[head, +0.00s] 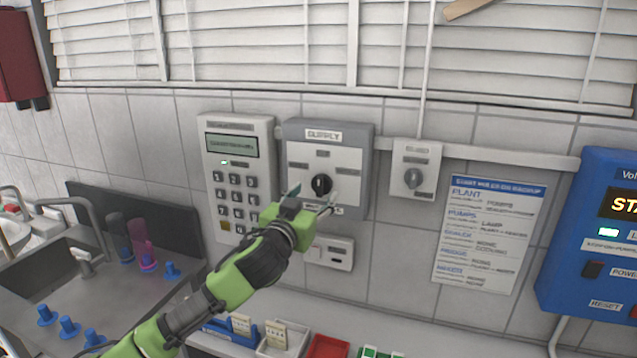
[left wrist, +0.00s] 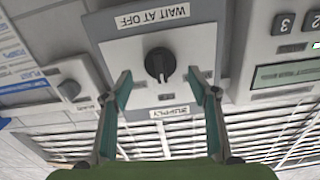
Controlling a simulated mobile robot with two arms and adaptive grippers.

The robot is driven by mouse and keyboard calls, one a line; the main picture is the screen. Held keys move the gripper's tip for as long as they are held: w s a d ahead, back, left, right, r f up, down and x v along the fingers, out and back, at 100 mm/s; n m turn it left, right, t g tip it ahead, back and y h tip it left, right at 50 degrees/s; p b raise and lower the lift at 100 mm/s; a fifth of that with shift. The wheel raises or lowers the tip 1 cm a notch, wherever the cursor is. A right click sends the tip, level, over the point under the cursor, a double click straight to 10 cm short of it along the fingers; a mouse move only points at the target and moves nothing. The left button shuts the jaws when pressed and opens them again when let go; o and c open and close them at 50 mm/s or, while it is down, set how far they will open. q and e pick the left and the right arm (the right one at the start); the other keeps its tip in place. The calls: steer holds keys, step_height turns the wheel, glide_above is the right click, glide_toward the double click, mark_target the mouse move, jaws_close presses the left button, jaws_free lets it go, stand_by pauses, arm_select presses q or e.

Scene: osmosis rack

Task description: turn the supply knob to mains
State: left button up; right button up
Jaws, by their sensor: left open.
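The supply knob (head: 321,184) is a black rotary knob on a grey wall box labelled SUPPLY (head: 352,133). In the left wrist view the knob (left wrist: 160,64) sits on a pale plate, its label reading WAIT AT OFF. My left gripper (head: 312,196) is in front of the lower part of the box, its fingers apart. In the left wrist view the left gripper (left wrist: 161,88) has one finger on each side of the knob, with gaps and no contact visible. The lower labels of the box are partly hidden by the gripper in the head view. My right gripper is not in view.
A keypad panel (head: 239,128) is left of the box and a smaller switch box (head: 414,180) is right of it. A small socket box (head: 340,255) is below. A printed notice (head: 488,235) and a blue cabinet (head: 570,235) are further right. Trays stand on the counter below.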

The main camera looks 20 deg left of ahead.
mark_target(319, 189)
arm_select(q)
steer(key=shift+w+p, duration=0.5)
steer(key=shift+w, duration=1.55)
steer(key=c, duration=1.1)
